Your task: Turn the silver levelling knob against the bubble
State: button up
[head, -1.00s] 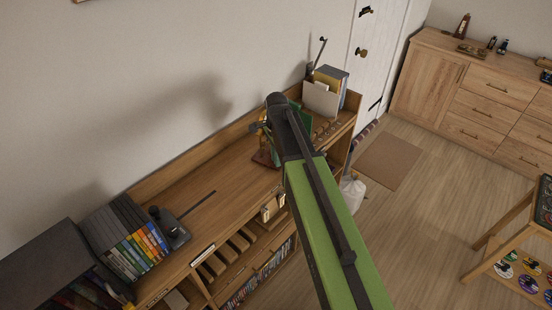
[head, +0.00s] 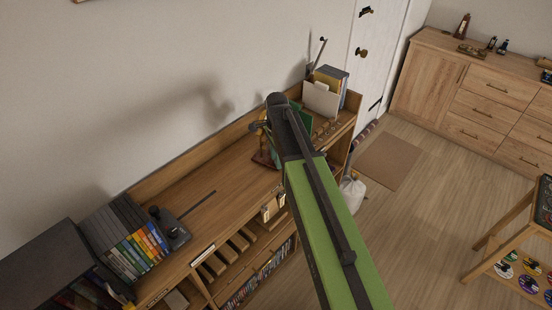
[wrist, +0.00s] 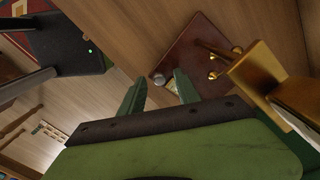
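The silver knob (wrist: 158,79) shows in the wrist view as a small round grey piece at the corner of a dark red-brown board (wrist: 188,48). A small pale piece (wrist: 172,86), possibly the bubble vial, lies beside it, partly hidden by a finger; I cannot make out a bubble. My gripper (wrist: 160,77) is open, its two green fingers apart, with the knob showing between their tips. I cannot tell whether they touch it. In the head view, my arm hides the fingers and most of the board; a brown part (head: 262,157) of the instrument shows beside it.
Brass posts (wrist: 212,75) and a large brass piece (wrist: 252,75) stand right of the knob. A black device (wrist: 65,45) with a green light is at the left. A file holder (head: 320,98) stands at the desk's far end. The desk's middle is mostly clear.

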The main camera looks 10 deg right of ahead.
jog(key=shift+r, duration=0.1)
notch_tip(320, 180, up, 17)
jog(key=p, duration=1.7)
jog(key=shift+r, duration=0.15)
jog(key=shift+n, duration=0.7)
jog(key=s+f+b, duration=0.2)
jog(key=f+b, duration=0.3)
jog(key=s+f+b, duration=0.1)
jog(key=f+b, duration=0.4)
jog(key=s+f+b, duration=0.2)
jog(key=f+b, duration=0.3)
jog(key=shift+s+f, duration=0.3)
jog(key=shift+s, duration=0.05)
jog(key=s+f+n+b, duration=0.4)
jog(key=s+n, duration=0.5)
jog(key=n, duration=0.5)
jog(key=shift+f+n+b, duration=0.3)
jog(key=shift+f+b, duration=0.1)
jog(key=shift+b, duration=0.1)
